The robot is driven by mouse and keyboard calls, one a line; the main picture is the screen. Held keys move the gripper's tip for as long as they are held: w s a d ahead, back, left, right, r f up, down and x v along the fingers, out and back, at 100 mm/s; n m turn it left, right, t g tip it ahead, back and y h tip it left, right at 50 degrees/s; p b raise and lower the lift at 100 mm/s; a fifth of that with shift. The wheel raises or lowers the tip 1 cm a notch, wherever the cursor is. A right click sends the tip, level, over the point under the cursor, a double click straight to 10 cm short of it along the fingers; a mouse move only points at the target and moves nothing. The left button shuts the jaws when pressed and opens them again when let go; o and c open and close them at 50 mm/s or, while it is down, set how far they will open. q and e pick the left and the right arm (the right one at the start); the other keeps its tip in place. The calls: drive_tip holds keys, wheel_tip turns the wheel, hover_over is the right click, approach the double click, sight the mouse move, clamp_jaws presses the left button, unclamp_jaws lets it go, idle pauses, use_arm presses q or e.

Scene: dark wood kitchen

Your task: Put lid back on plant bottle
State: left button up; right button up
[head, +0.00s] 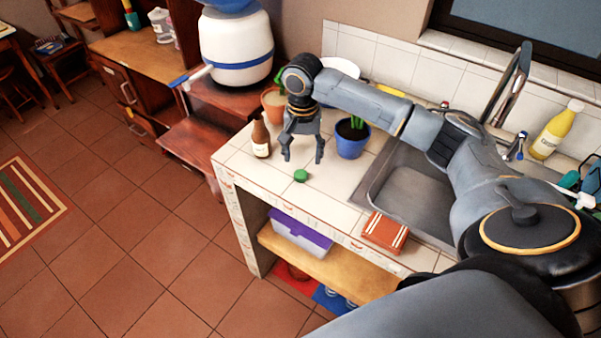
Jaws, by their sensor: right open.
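A small green lid (301,175) lies on the white tiled counter (331,181) near its front edge. A brown bottle (261,138) with a pale label stands upright at the counter's left end; I cannot tell whether its top is capped. My right gripper (303,157) is open and empty, fingers pointing down. In the picture it is just above the lid and right of the bottle, apart from both. A blue pot with a green plant (352,138) stands to its right. My left gripper is out of view.
A terracotta pot (274,105) stands behind the bottle. The sink (412,190), a folded orange cloth (385,232) and a yellow bottle (557,130) are to the right. My right arm spans the sink. The counter around the lid is clear.

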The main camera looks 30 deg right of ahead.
sight(301, 173)
drive_tip(key=shift+f, duration=0.7)
drive_tip(key=shift+w+f+p, duration=0.1)
drive_tip(key=shift+f+p, duration=0.2)
drive_tip(key=shift+f, duration=0.15)
drive_tip(key=f, duration=0.3)
drive_tip(key=f+p, duration=0.1)
drive_tip(key=shift+w+a+f, duration=0.1)
drive_tip(key=shift+w+f, duration=0.05)
drive_tip(key=shift+w, duration=0.1)
drive_tip(key=c, duration=0.8)
